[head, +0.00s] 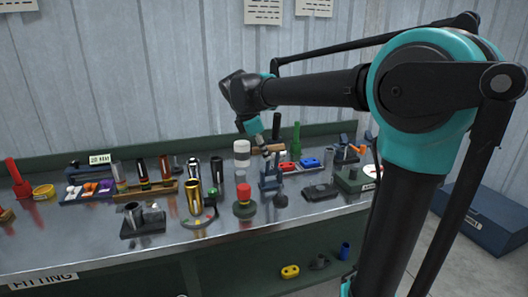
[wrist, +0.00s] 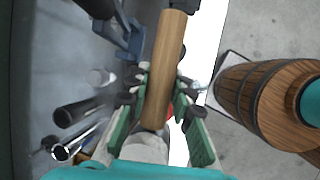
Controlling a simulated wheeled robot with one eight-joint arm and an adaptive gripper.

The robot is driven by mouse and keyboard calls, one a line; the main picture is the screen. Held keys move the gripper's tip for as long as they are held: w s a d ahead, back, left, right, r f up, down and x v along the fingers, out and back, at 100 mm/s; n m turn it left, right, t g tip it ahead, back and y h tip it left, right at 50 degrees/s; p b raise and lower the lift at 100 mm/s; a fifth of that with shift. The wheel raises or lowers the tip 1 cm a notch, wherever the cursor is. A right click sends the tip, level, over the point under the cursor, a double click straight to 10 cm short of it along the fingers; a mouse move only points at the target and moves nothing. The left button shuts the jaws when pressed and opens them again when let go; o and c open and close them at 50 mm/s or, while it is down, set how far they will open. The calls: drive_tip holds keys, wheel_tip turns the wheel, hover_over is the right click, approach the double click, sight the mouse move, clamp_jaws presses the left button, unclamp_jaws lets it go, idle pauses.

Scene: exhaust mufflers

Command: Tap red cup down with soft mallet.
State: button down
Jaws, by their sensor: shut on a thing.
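The soft mallet has a white head (head: 241,152) and a wooden handle (head: 268,149). My gripper (head: 264,143) is shut on the handle, and the head sticks out to its left above the bench. In the wrist view the handle (wrist: 168,60) runs between the green fingers of my gripper (wrist: 160,88), with the pale head (wrist: 147,148) at the bottom. The red cup (head: 244,191) sits upright on a dark green round base (head: 244,209) below the mallet head, with a gap between them. In the wrist view a small red patch shows behind the handle, mostly hidden.
A blue-grey stand (head: 270,180) is close on the right. A black flat block (head: 320,192) lies farther right. The bench front (head: 140,256) has bare metal.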

drive_tip(key=shift+f, duration=0.1)
drive_tip(key=shift+f, duration=2.1)
drive_tip(key=shift+f, duration=0.15)
drive_tip(key=shift+r, duration=1.55)
drive_tip(key=shift+f, duration=0.15)
drive_tip(key=shift+f, duration=0.2)
drive_tip(key=shift+f, duration=0.3)
idle(1.4)
